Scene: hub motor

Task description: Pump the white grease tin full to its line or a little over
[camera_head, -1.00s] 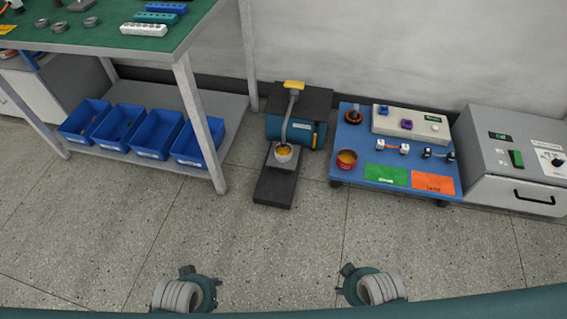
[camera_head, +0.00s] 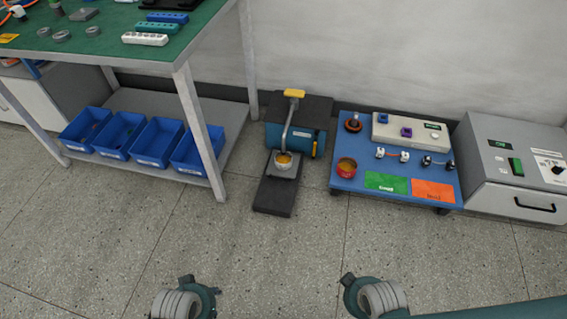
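The white grease tin (camera_head: 284,172) stands upright on the dark foot plate (camera_head: 274,196) in front of the blue pump (camera_head: 304,140). Yellow-orange grease shows inside the tin; its line is too small to make out, so I cannot tell the level against it. A grey pipe-like part (camera_head: 288,125) runs from the pump's yellow top piece (camera_head: 294,93) down to the tin. I see no gripper fingers near the tin or pump.
A blue low table (camera_head: 345,185) right of the pump carries a red tin (camera_head: 347,166), plugs, a green card and an orange card. A grey cabinet (camera_head: 510,165) stands further right. A workbench (camera_head: 195,55) with blue bins (camera_head: 156,142) is left. The floor in front is clear.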

